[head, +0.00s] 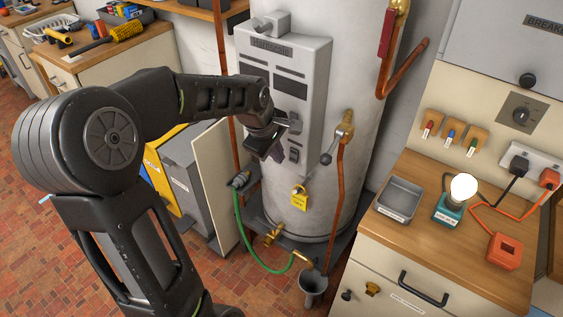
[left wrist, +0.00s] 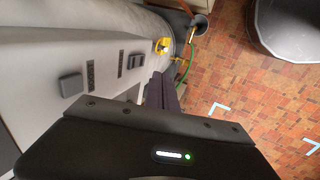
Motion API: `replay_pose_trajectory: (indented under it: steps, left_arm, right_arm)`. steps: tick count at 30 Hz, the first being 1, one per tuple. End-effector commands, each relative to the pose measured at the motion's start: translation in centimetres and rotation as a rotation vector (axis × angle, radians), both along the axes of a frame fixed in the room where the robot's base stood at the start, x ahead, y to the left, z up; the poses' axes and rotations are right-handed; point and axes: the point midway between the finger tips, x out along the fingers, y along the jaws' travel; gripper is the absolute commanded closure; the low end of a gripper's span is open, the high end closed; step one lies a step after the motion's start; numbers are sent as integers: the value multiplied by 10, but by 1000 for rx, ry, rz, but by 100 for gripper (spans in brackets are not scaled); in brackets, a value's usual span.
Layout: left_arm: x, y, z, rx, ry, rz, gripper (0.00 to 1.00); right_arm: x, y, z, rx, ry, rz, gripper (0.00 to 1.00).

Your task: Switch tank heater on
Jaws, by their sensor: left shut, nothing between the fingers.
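The tank heater is a tall pale cylinder (head: 345,90) with a grey control panel (head: 313,75) on its front. The panel's lower part carries dark rocker switches; the lowest one (head: 294,155) shows just below my gripper. Two switches show in the left wrist view, a larger one (left wrist: 71,85) and a smaller one (left wrist: 136,60), each beside a small label too blurred to read. My left gripper (head: 276,148) is shut and empty, at the panel's lower left front. Its dark fingers (left wrist: 161,92) show beside the panel in the left wrist view. Contact with a switch cannot be told. My right gripper is out of view.
A green hose (head: 243,225) runs low in front. A wooden counter (head: 400,235) at right holds a metal tray (head: 398,198) and a lit bulb (head: 463,187).

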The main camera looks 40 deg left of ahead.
Motion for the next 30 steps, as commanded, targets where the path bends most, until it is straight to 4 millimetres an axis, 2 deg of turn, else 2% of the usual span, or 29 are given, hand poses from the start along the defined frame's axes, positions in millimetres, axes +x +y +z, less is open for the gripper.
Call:
replay_pose_trajectory:
  steps: [6, 12, 23, 26, 30]
  left_arm:
    - [-13, -1, 39, 0, -4, 1, 100]
    - [-20, -1, 57, 0, -1, 1, 100]
    - [-21, -1, 60, -1, 1, 0, 100]
    - [-22, 3, 53, -1, 4, 8, 100]
    - [-24, 12, 33, 5, 3, 30, 100]
  right_arm:
    - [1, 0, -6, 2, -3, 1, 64]
    - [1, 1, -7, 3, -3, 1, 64]
    - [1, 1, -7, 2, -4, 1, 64]
    - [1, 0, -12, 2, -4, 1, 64]
    - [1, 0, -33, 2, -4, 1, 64]
